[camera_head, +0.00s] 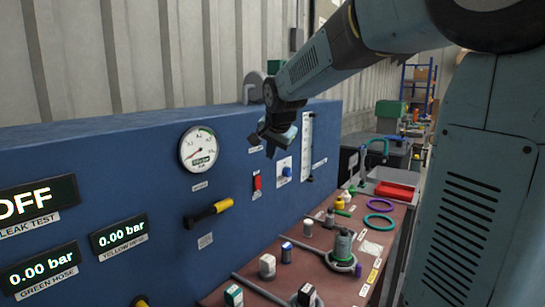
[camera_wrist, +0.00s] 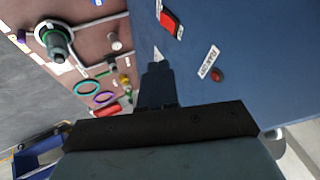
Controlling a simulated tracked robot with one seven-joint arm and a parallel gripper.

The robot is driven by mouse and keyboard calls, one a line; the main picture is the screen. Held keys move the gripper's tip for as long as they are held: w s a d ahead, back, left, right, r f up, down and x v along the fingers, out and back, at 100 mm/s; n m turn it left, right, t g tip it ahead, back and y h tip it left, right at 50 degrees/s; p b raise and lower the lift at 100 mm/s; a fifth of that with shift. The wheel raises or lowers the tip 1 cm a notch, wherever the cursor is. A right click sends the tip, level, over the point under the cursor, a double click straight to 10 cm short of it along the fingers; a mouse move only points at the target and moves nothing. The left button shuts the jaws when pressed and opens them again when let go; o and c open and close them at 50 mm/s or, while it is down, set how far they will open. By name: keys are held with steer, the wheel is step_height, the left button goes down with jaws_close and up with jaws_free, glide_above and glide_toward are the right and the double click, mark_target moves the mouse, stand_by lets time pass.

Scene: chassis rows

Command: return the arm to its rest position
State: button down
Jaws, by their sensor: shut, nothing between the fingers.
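My arm reaches in from the upper right of the head view, with blue-grey links bent at the elbow. My gripper (camera_head: 268,146) is in front of the blue panel, apart from the bench top below it. In the wrist view my gripper's dark fingers (camera_wrist: 157,72) are together with nothing between them. The pressure gauge (camera_head: 199,149) is to the left of the gripper in the head view. The red switch (camera_head: 257,183) is below it.
The blue panel (camera_head: 130,150) stands close behind the gripper. A yellow-handled valve (camera_head: 208,212) sticks out from it. The reddish bench (camera_head: 345,240) holds fittings, small blocks and rings, with a green-grey fitting (camera_head: 343,245) standing on it. A red tray (camera_head: 395,191) is farther back.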

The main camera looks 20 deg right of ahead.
steer(key=s+d+f+n, duration=0.1)
steer(key=s+f+n, duration=0.1)
steer(key=s, duration=0.8)
steer(key=s+d+f+n+g, duration=0.1)
steer(key=s+n, duration=0.3)
steer(key=s, duration=0.6)
steer(key=s+d+f+n, duration=0.1)
steer(key=s+f+n, duration=0.1)
steer(key=s, duration=0.8)
steer(key=shift+s+f+n+g, duration=0.15)
steer(key=shift+f+n+g, duration=0.25)
steer(key=shift+f, duration=0.2)
steer(key=c, duration=1.9)
jaws_free()
steer(key=shift+a, duration=0.1)
